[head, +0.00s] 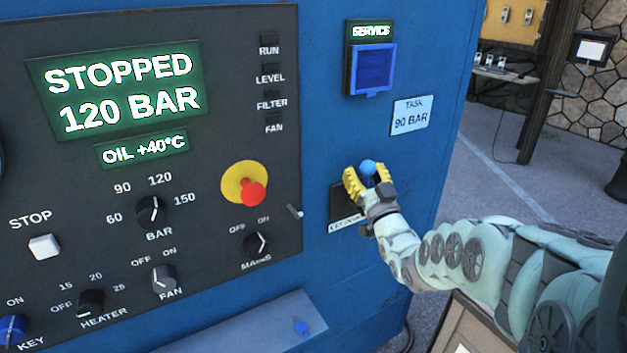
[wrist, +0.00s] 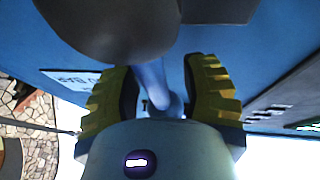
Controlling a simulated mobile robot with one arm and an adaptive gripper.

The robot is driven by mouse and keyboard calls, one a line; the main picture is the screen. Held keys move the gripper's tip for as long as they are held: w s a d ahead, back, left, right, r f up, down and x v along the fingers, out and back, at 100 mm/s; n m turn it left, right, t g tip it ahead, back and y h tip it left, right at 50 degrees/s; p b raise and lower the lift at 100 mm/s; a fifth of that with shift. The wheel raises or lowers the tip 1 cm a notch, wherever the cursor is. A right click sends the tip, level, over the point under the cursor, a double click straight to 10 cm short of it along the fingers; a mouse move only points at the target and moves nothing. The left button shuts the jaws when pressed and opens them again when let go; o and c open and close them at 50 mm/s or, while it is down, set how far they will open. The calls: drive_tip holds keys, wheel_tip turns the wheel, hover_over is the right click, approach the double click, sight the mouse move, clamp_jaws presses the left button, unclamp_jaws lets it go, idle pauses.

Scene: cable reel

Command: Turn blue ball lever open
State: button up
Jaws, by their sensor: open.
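The blue ball lever (head: 367,167) sticks out from the lower right of the blue machine front in the head view. My gripper (head: 366,175) is there with its yellow fingers on either side of the ball. In the wrist view, a blue shaft (wrist: 152,82) runs between the two yellow fingers of my gripper (wrist: 160,95), which are spread apart. A large dark rounded shape (wrist: 110,25) fills the top of that view; I cannot tell if it is the lever's ball. Whether a finger touches the lever is unclear. My gripper hides the lever's base in the head view.
A dark plate with a label (head: 343,207) is partly hidden behind my gripper. The black control panel (head: 215,140) with knobs and a red stop button (head: 252,193) stands to the left. The display reads STOPPED, 120 BAR. A task note (head: 411,115) reads 90 BAR.

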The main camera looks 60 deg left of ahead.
drive_tip(key=shift+o, duration=0.5)
drive_tip(key=shift+s, duration=0.1)
clamp_jaws()
drive_tip(key=shift+a, duration=0.1)
